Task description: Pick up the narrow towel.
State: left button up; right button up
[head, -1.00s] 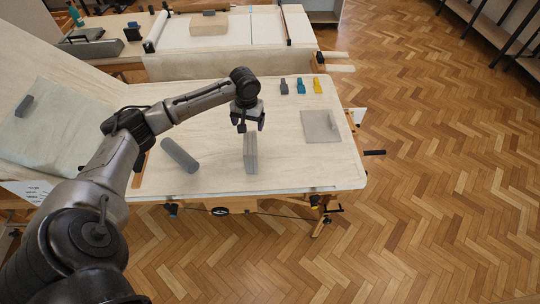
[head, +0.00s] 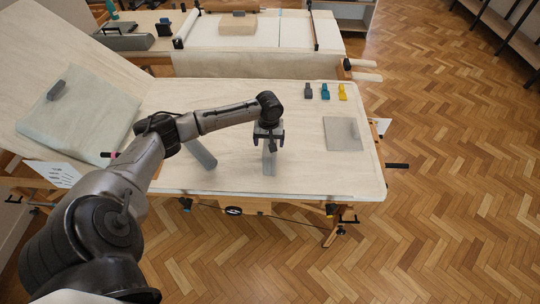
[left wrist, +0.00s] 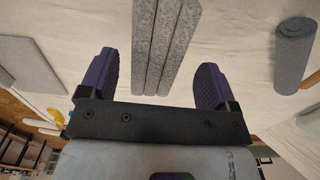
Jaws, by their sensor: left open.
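The narrow towel (head: 269,163) is a grey, folded, long strip lying on the pale table, its far end hidden behind my left gripper (head: 269,142). In the left wrist view the towel (left wrist: 164,45) shows several folded layers and runs between the two purple fingertips. My left gripper (left wrist: 153,78) is open, with a gap on both sides of the towel; I see no contact. A grey rolled towel (head: 201,155) lies to the left, also in the left wrist view (left wrist: 294,55). My right gripper is not in view.
A flat grey square cloth (head: 342,134) lies to the right on the table. Grey, blue and yellow clips (head: 325,91) lie behind it. A sloped board with a pale cloth (head: 75,112) is at left.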

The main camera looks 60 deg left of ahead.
pick_arm(q)
jog(key=shift+w+d+f+b, duration=0.1)
jog(key=shift+f+b, duration=0.6)
jog(key=shift+f, duration=2)
jog(key=shift+c, duration=0.2)
jog(key=shift+r, duration=0.1)
jog(key=c, duration=1.1)
